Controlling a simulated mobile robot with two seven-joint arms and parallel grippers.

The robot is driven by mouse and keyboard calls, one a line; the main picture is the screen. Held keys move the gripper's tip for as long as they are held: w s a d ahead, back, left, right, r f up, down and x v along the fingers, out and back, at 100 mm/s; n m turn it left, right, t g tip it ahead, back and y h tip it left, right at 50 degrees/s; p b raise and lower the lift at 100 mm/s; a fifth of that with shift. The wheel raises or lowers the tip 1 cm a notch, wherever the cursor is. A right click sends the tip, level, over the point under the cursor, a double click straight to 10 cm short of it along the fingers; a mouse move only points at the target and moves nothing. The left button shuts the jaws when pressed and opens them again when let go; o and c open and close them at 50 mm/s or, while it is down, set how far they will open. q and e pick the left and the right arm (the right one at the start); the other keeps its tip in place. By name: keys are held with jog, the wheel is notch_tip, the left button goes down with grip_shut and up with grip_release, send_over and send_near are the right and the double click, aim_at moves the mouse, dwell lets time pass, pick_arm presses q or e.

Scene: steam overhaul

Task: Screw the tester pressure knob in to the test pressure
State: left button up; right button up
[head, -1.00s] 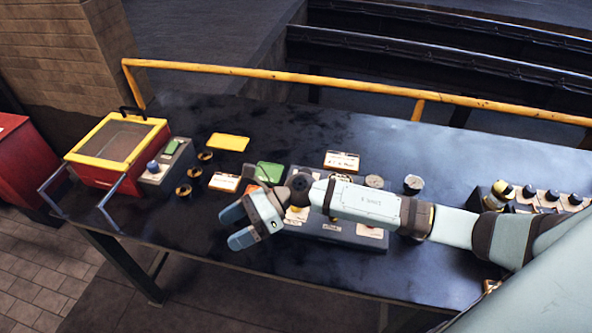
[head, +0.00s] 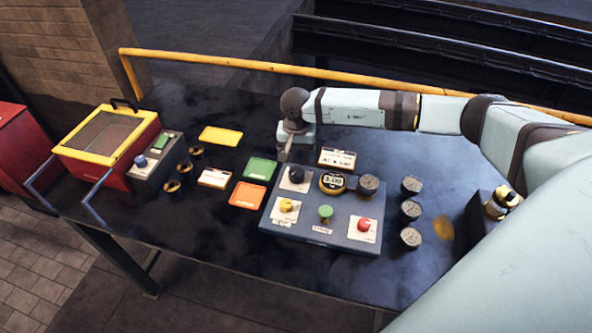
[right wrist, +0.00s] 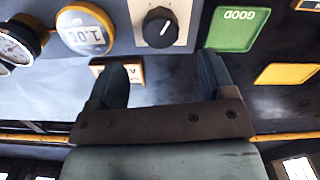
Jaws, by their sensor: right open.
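The tester is a grey panel box (head: 270,222) on the bench. A black round knob (head: 297,174) with a white pointer line sits at its back left corner and also shows in the right wrist view (right wrist: 159,27). Beside it is a yellow-rimmed round display (head: 332,182) that seems to read 1.00. The panel front carries a yellow knob (head: 287,205), a green knob (head: 325,212) and a red knob (head: 364,225). My right gripper (head: 284,156) points down just behind the black knob. In the right wrist view its fingers (right wrist: 161,68) are apart and empty, short of the knob.
A round gauge (head: 368,185) stands at the panel's back right. Several loose gauges (head: 411,210) lie right of it. Green (head: 260,169) and orange (head: 247,195) trays lie left. A yellow-lidded red box (head: 104,142) stands far left. A yellow rail (head: 220,62) runs behind.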

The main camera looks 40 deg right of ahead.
aim_at(296, 171)
notch_tip(296, 171, down, 8)
jog(key=shift+f+p, duration=0.2)
jog(key=shift+p, duration=0.45)
jog(key=c, duration=0.9)
